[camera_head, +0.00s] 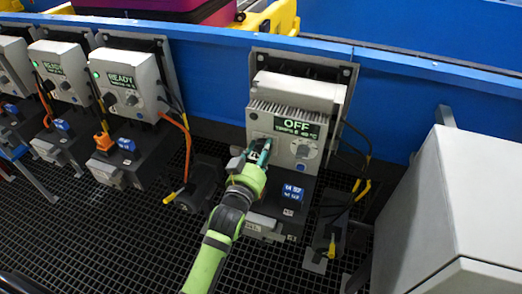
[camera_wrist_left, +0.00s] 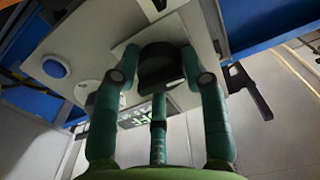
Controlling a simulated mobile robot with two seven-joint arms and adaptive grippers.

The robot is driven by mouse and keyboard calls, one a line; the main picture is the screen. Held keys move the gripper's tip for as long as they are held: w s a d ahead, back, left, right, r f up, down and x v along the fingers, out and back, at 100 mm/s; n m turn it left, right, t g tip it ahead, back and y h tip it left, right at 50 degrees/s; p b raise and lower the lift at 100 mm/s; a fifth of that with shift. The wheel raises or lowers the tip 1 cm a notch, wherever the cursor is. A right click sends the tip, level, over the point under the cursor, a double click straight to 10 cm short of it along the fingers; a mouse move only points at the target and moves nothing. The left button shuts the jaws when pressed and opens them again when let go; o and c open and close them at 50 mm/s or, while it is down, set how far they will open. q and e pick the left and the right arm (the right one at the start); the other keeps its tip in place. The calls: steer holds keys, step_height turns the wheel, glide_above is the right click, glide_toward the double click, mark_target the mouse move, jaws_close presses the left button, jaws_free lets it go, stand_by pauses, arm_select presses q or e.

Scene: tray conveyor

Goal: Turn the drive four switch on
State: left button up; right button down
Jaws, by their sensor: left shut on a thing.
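The fourth drive (camera_head: 292,88) is a light grey box whose green display (camera_head: 297,126) reads OFF. My left gripper (camera_head: 260,152) is at the left part of its front face, below the display, and covers the switch there in the head view. In the left wrist view, its teal fingers (camera_wrist_left: 160,77) are shut around a black round switch (camera_wrist_left: 160,55). The switch's exact angle is hard to read. The display shows upside down behind the fingers. My right gripper is not in view.
Other drives (camera_head: 124,77) stand at the left, with green lights and READY displays. A large grey cabinet (camera_head: 440,215) stands at the right. Cables hang beside the fourth drive, with a yellow connector (camera_head: 362,188). A blue rail (camera_head: 215,35) runs behind. Dark grating covers the floor.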

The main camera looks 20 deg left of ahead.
arm_select(q)
steer(key=m+p, duration=0.2)
steer(key=m, duration=0.1)
steer(key=shift+f+m, duration=0.15)
steer(key=shift+m, duration=0.15)
steer(key=m+p, duration=0.1)
steer(key=m, duration=0.3)
steer(key=shift+a+m+p, duration=0.1)
steer(key=shift+m+p, duration=0.2)
steer(key=m, duration=0.4)
steer(key=shift+a+m, duration=0.1)
steer(key=shift+m, duration=0.2)
steer(key=shift+m+p, duration=0.3)
steer(key=shift+m, duration=2)
steer(key=shift+a, duration=0.1)
steer(key=o, duration=1.1)
steer(key=shift+o, duration=0.2)
